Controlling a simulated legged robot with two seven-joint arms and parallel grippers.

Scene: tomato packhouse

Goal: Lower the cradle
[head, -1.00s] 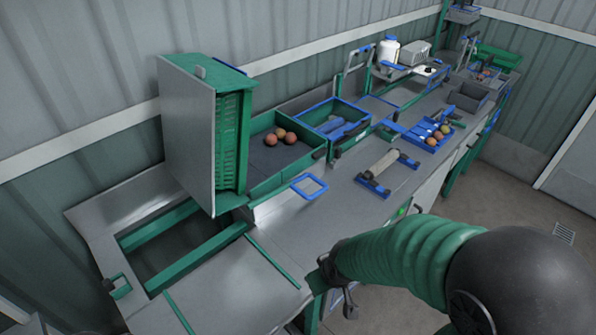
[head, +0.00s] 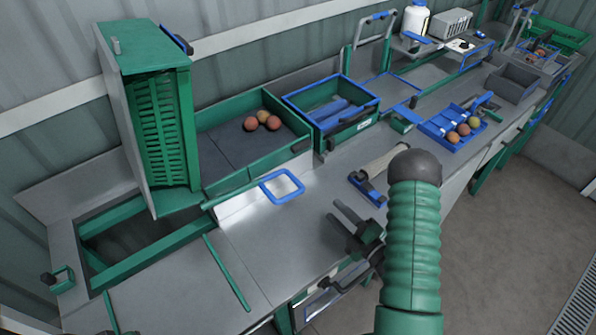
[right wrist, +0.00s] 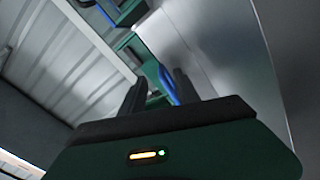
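The cradle (head: 197,115) looks to be the tall upright grey-and-green frame at left in the head view, with green slats inside. It stands over a green-edged opening (head: 168,243) in the bench. A blue rectangular loop handle (head: 282,186) sits to its right, beside a green bar. My right gripper (head: 333,211) is at the bench's front edge, right of and nearer than the blue loop, apart from it. Its fingers are spread and empty. In the right wrist view a blue edge (right wrist: 168,84) shows beyond the fingers. My left gripper is out of view.
A green tray (head: 215,183) with reddish balls stands right of the cradle, then a blue-rimmed bin (head: 290,101). A roller on blue mounts (head: 370,190) and a blue ball tray (head: 430,132) lie further right. The bench's near-left surface is mostly clear.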

